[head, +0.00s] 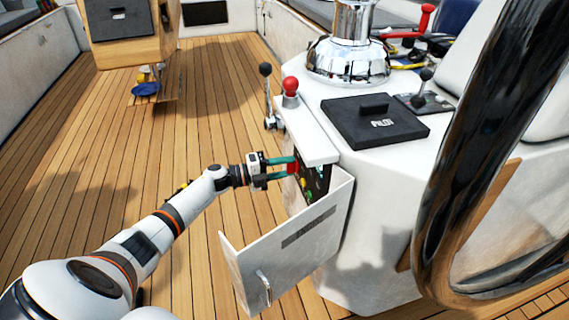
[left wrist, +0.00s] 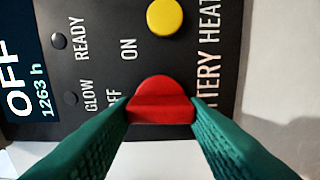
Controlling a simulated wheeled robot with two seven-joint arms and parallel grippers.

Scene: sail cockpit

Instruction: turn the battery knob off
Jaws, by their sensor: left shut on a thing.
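The battery knob (left wrist: 161,100) is a red rotary knob on a dark panel (left wrist: 95,110) with white lettering. In the left wrist view the words ON and OFF, partly hidden, stand to its left. My left gripper (left wrist: 161,112) has its two green fingers on either side of the knob, shut on its grip bar. In the head view my left gripper (head: 284,169) reaches into the open panel box, and the red knob (head: 293,167) shows between its fingertips. My right gripper is not in view.
The white panel door (head: 290,240) hangs open in front of the pedestal, close to my left gripper. Two levers (head: 290,90) stand above the panel. A yellow button (left wrist: 165,17) is near the knob. A large dark wheel rim (head: 480,150) is at the right.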

